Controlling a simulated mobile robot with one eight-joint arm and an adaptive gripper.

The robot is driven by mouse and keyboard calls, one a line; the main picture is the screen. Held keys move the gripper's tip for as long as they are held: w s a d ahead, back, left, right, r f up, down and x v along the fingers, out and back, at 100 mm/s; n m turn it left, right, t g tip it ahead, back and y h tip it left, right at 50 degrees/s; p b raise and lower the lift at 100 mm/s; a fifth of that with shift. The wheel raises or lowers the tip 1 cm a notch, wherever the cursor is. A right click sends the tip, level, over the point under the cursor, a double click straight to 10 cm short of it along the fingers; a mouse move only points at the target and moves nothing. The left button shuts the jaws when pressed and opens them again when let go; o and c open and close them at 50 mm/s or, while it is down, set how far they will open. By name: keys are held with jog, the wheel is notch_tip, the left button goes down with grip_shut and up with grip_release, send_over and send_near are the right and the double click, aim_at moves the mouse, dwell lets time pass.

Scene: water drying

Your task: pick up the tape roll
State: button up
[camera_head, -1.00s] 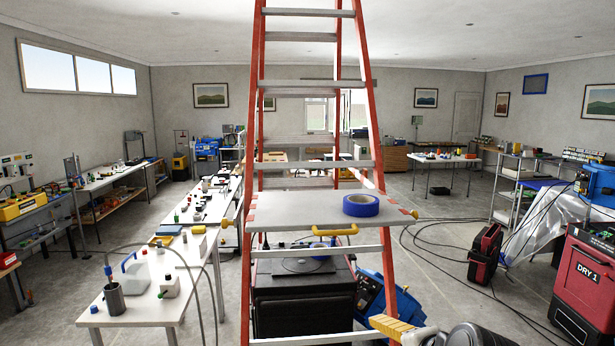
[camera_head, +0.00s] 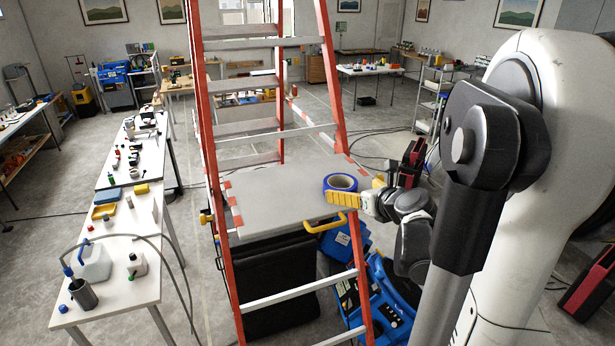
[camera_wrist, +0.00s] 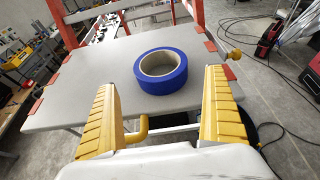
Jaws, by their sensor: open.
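The blue tape roll (camera_head: 340,186) lies flat on the grey platform (camera_head: 270,198) of the red stepladder, near its right front edge. In the wrist view the tape roll (camera_wrist: 161,71) shows its pale core and lies ahead of the fingertips. My gripper (camera_head: 345,199) is at the platform's front right, close in front of the tape roll. In the wrist view my gripper (camera_wrist: 162,85) is open, with one yellow ribbed finger on each side and nothing between them. The tape is a little beyond the gap, and I see no contact.
The ladder's red rails (camera_head: 208,170) rise on both sides of the platform. A yellow handle (camera_head: 325,222) sticks out from its front edge. A white table (camera_head: 122,268) with bottles and a cup stands at left. A blue machine (camera_head: 385,300) stands below.

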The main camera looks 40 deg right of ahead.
aim_at(335, 183)
jog(key=p+x, duration=0.1)
jog(key=x, duration=0.7)
jog(key=shift+d+r+p, duration=0.1)
jog(key=shift+p, duration=0.2)
jog(key=shift+s, duration=0.15)
jog(key=c, duration=1)
